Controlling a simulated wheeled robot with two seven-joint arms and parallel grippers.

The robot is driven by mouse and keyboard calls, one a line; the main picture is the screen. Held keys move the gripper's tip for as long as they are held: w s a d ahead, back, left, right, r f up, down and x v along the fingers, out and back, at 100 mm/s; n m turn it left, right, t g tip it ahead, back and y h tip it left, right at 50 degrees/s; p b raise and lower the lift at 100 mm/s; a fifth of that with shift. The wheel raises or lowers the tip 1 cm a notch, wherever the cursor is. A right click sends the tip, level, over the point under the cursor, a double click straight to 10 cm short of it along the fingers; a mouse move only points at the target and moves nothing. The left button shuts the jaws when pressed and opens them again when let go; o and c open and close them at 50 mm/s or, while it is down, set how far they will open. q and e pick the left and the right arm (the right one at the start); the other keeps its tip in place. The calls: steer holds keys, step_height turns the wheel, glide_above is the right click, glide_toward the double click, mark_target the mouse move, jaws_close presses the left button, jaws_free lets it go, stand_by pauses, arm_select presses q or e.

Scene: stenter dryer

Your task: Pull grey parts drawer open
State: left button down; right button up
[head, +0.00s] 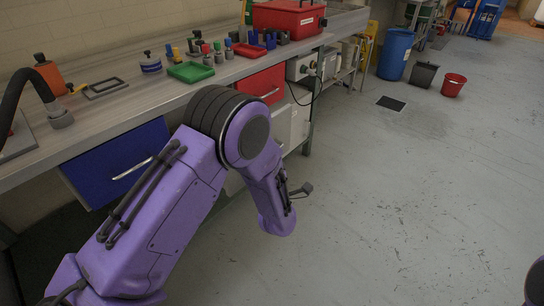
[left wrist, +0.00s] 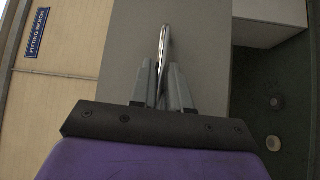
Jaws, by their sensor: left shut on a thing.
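My left gripper (left wrist: 161,68) is shut on a shiny metal bar handle (left wrist: 164,42) in the left wrist view. The handle runs along a plain grey drawer front (left wrist: 205,45), and the fingers lie on either side of it. In the head view a light grey front (head: 281,128) shows below the red drawer, partly hidden by my purple left arm. My left fingers are hidden there, and I cannot tell how far the grey drawer stands out. My right gripper is out of view.
The long bench (head: 140,100) carries a red toolbox (head: 288,17), a green tray (head: 190,72) and small coloured parts. A blue drawer (head: 112,165) and a red drawer (head: 262,85) sit under it. The grey floor (head: 400,200) to the right is clear. A blue barrel (head: 395,53) stands farther back.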

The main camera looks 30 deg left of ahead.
arm_select(q)
steer(key=c, duration=1.2)
jaws_free()
steer(key=shift+o, duration=0.2)
steer(key=v, duration=1)
steer(key=shift+s+d, duration=0.2)
steer(key=shift+f, duration=0.15)
